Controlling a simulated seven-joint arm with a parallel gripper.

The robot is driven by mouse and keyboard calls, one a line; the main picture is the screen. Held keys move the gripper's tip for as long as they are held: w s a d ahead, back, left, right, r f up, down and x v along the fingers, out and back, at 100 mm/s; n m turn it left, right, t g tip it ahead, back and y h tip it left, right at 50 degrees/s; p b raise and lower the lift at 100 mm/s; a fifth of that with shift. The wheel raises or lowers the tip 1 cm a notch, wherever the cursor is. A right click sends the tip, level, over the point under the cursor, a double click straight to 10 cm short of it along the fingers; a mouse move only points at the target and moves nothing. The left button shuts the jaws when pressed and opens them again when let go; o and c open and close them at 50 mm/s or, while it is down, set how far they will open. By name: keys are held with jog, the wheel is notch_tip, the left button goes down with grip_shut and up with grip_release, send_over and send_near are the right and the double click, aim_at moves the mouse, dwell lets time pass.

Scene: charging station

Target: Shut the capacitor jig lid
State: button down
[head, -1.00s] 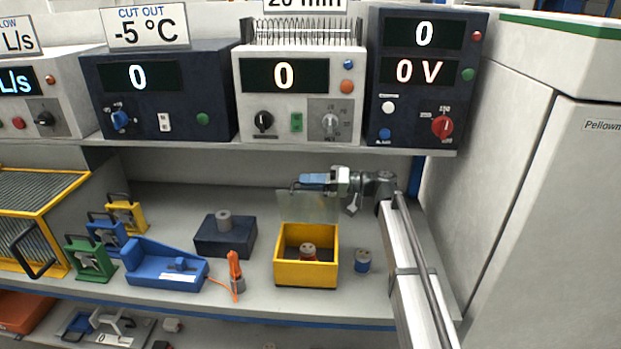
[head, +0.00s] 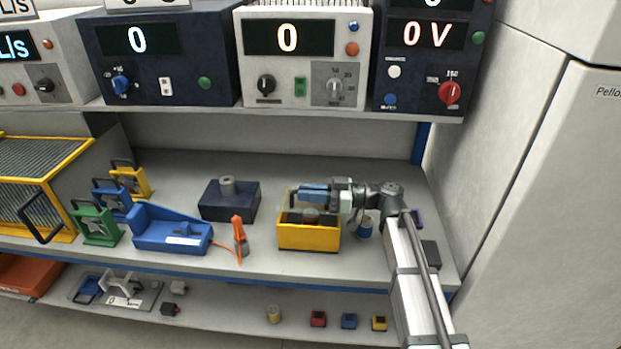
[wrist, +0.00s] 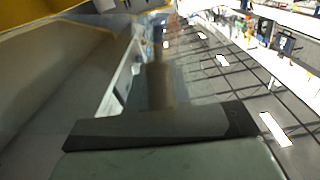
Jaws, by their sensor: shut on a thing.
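The capacitor jig is an open-topped yellow box (head: 308,238) on the bench, with a round capacitor (head: 311,214) inside. Its clear lid (head: 291,199) is hinged up at the back and tilted over the box, partly hidden by my gripper. My gripper (head: 314,193), with blue fingers, is shut on the lid's edge above the box. In the wrist view a dark finger (wrist: 160,128) lies across the lower part, and yellow shows at the top left.
A blue-and-grey capacitor (head: 364,228) stands right of the jig, close under my arm. A dark block (head: 229,203), an orange-handled tool (head: 239,238) and a blue fixture (head: 172,232) stand to the left. Instruments line the shelf above.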

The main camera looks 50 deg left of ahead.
aim_at(310, 210)
jog(key=shift+s+d+f+n, duration=0.15)
jog(key=shift+d+f+n, duration=0.05)
jog(key=shift+f+n, duration=0.35)
jog(key=shift+s+d+f+n, duration=0.15)
jog(key=shift+f+n, duration=0.3)
jog(key=shift+f, duration=0.2)
jog(key=shift+s+d+f, duration=0.15)
jog(key=shift+f, duration=0.6)
jog(key=c, duration=1.2)
grip_release()
jog(key=shift+o, duration=0.2)
jog(key=shift+d, duration=0.15)
jog(key=v, duration=1.3)
jog(key=shift+w+d, duration=0.25)
jog(key=shift+a, duration=0.1)
